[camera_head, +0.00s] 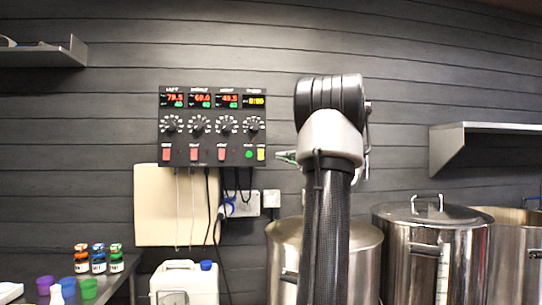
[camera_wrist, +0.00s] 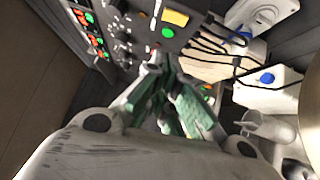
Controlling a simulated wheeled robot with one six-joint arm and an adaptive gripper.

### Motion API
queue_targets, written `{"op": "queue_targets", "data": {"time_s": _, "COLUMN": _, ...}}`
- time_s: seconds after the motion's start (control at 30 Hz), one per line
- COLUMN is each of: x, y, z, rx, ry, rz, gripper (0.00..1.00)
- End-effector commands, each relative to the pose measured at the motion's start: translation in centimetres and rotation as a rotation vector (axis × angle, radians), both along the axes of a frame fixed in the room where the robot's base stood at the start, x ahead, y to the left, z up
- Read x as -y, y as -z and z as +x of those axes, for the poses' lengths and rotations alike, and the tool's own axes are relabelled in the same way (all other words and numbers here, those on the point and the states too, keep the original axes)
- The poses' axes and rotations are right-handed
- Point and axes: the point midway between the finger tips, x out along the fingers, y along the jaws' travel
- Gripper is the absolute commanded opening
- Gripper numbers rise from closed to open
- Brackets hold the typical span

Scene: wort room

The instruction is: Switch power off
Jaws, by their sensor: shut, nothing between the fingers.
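The black control panel (camera_head: 212,126) hangs on the dark wall, with lit displays on top, a row of knobs and a bottom row of switches. My gripper (camera_wrist: 164,60) has green fingers, shut and empty. In the head view my gripper (camera_head: 281,156) is just right of the yellow switch. Contact cannot be told.
A white jug (camera_head: 184,284) with a blue cap stands below. Steel kettles (camera_head: 411,260) stand at right. A shelf (camera_head: 480,128) juts out at right.

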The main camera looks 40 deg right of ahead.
Motion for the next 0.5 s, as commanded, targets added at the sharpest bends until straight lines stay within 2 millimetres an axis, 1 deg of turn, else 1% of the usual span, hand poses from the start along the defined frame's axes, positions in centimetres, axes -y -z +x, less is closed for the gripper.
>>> {"op": "queue_targets", "data": {"time_s": 0.17, "x": -0.6, "y": -0.2, "z": 2.6, "rx": 0.001, "ry": -0.004, "rz": 0.000, "gripper": 0.00}}
{"op": "queue_targets", "data": {"time_s": 0.3, "x": -1.2, "y": -0.5, "z": 5.7, "rx": 0.001, "ry": -0.004, "rz": 0.001, "gripper": 0.00}}
{"op": "queue_targets", "data": {"time_s": 0.5, "x": -2.0, "y": -0.8, "z": 9.7, "rx": 0.001, "ry": -0.003, "rz": 0.001, "gripper": 0.00}}
